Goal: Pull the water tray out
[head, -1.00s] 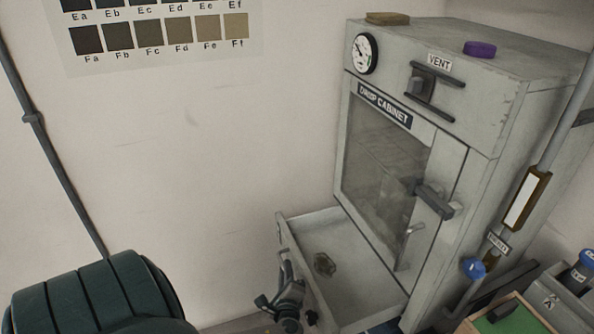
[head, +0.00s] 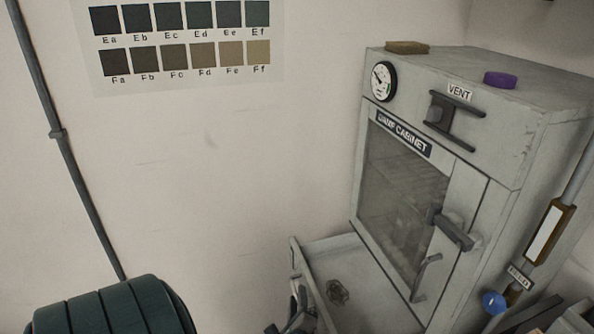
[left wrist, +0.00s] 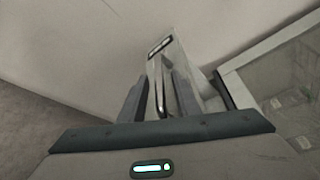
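The water tray (head: 335,246) is a grey drawer standing partly out at the base of the damp cabinet (head: 530,140). A small brownish knob-like piece (head: 338,291) lies inside it. The tray's lower part is cut off by the frame. My left gripper (head: 297,292) is at the tray's outer front side, low in the head view. In the left wrist view, its two fingers (left wrist: 160,92) stand apart on either side of a thin metal handle (left wrist: 158,75) on the tray front. A gap shows between the fingers, so it looks open around the handle. My right gripper is not seen.
The cabinet's glass door (head: 400,190) is closed, with a dark latch handle (head: 450,228). A purple object (head: 500,80) and a brown block (head: 407,47) lie on top. A blue knob (head: 494,302) is at lower right. Bare wall (head: 220,180) lies left of the tray.

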